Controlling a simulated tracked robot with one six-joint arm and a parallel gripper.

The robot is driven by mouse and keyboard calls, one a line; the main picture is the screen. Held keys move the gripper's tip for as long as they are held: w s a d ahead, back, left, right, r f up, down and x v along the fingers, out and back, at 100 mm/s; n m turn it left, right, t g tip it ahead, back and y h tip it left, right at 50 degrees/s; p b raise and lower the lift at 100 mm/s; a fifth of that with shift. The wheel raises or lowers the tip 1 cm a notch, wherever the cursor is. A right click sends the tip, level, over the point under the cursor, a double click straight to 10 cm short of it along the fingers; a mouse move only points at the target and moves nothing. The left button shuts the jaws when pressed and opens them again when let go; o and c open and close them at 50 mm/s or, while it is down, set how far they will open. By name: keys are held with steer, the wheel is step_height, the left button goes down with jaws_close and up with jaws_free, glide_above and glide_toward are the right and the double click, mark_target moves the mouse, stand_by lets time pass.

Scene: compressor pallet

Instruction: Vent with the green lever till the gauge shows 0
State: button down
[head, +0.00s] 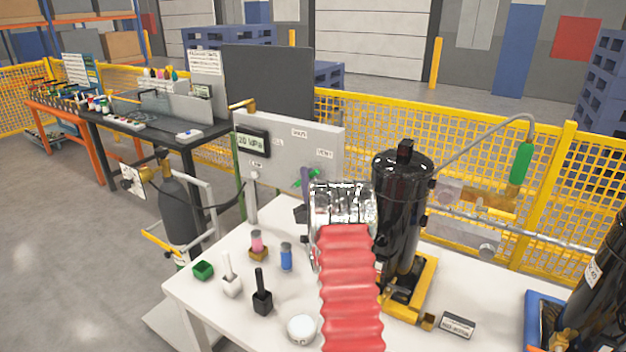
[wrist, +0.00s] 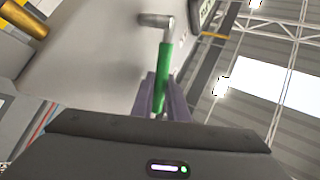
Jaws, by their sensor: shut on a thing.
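The green lever (wrist: 164,66) sits on the grey panel (wrist: 110,70) and runs down between the two fingers of my gripper (wrist: 163,96) in the wrist view. My gripper is shut on the lever. In the head view the lever (head: 313,176) shows only in part, at the panel's lower right, behind my gripper (head: 306,182). The gauge (head: 251,141) is on the left of the panel and reads about 20 kPa. Its edge shows in the wrist view, too cut off to read.
A black cylinder (head: 402,215) in a yellow base stands right of my arm. On the white table (head: 215,295) are a green block (head: 203,270), a white tool (head: 230,278), a black tool (head: 262,295) and small vials. A yellow mesh fence (head: 375,120) runs behind.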

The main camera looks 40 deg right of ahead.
steer(key=shift+s+d+m+h, duration=0.1)
steer(key=shift+m+h, duration=0.2)
steer(key=c, duration=2)
jaws_free()
steer(key=shift+f, duration=0.1)
